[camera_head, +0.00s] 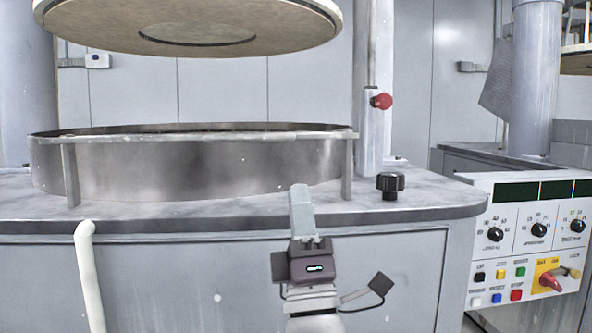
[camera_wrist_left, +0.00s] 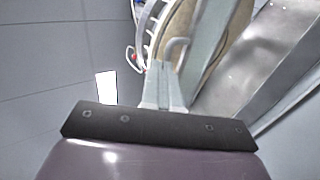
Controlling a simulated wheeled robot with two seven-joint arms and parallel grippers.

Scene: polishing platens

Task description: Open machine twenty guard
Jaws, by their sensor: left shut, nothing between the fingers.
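The machine's guard (camera_head: 200,165) is a round, shiny metal wall on the grey worktop, with a flat bar along its front top and a post near each end. It looks closed around the front. My left gripper (camera_head: 301,205) is shut and empty, pointing up in front of the guard's right part, with its tips below the top bar. I see no clear contact. In the left wrist view the closed fingers (camera_wrist_left: 163,85) point toward a pale round disc and a slanted metal surface, which I cannot firmly match to the guard. My right gripper is not in view.
A big round upper platen (camera_head: 190,30) hangs above the guard. A post with a red button (camera_head: 381,101) and a black knob (camera_head: 390,185) stand right of it. A control panel (camera_head: 530,240) is at the right. A pale pipe (camera_head: 88,270) rises at the front left.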

